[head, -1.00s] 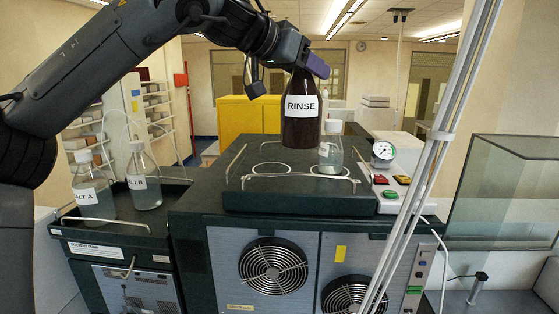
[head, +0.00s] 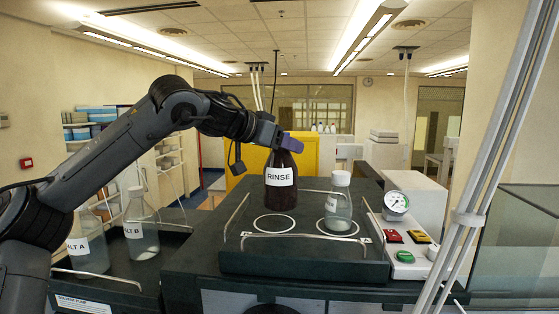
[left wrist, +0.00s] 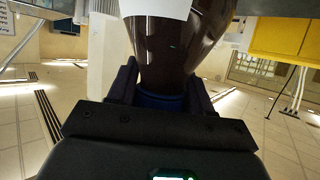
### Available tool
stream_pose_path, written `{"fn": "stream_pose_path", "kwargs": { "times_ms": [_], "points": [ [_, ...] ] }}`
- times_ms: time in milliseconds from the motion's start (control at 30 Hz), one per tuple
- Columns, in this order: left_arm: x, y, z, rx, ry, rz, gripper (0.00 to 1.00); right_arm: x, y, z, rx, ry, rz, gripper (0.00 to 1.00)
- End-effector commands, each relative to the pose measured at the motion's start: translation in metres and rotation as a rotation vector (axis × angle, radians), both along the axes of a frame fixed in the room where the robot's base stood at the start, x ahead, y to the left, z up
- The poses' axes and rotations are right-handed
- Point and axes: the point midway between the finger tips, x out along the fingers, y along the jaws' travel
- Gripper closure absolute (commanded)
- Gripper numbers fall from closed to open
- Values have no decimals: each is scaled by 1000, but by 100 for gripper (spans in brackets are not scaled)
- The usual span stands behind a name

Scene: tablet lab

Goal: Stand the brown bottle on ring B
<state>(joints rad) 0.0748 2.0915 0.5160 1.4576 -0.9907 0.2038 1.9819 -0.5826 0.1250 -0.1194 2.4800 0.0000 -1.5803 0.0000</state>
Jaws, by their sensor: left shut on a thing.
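The brown bottle (head: 281,187), labelled RINSE, hangs upright from my left gripper (head: 287,142), which is shut on its neck. In the left wrist view, my left gripper (left wrist: 161,88) has a finger on each side of the neck of the brown bottle (left wrist: 172,45). Two white rings are marked on the dark raised top: a left ring (head: 274,232) and a right ring (head: 338,235). The bottle's base shows just behind the left ring; I cannot tell its height above the surface. No ring letter is readable. My right gripper is out of view.
A clear bottle with a white cap (head: 338,205) stands on the right ring. A low metal rail (head: 305,236) edges the dark top. A gauge (head: 396,203) and buttons are at the right. Bottles ALT A (head: 88,250) and ALT B (head: 141,232) stand at the left.

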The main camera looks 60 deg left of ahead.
Motion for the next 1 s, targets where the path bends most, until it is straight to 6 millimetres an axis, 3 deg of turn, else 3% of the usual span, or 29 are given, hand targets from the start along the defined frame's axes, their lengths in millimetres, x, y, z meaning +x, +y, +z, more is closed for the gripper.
{"fn": "stream_pose_path", "kwargs": {
  "times_ms": [267, 700, 1000],
  "points": [
    [-4, 20, -9, 2, -7, 0, 100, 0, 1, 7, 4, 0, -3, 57],
    [-4, 21, -44, 0, -6, -2, 100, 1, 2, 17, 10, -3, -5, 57],
    [-4, 21, -50, 3, -7, 0, 100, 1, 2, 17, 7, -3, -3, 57]
  ]
}}
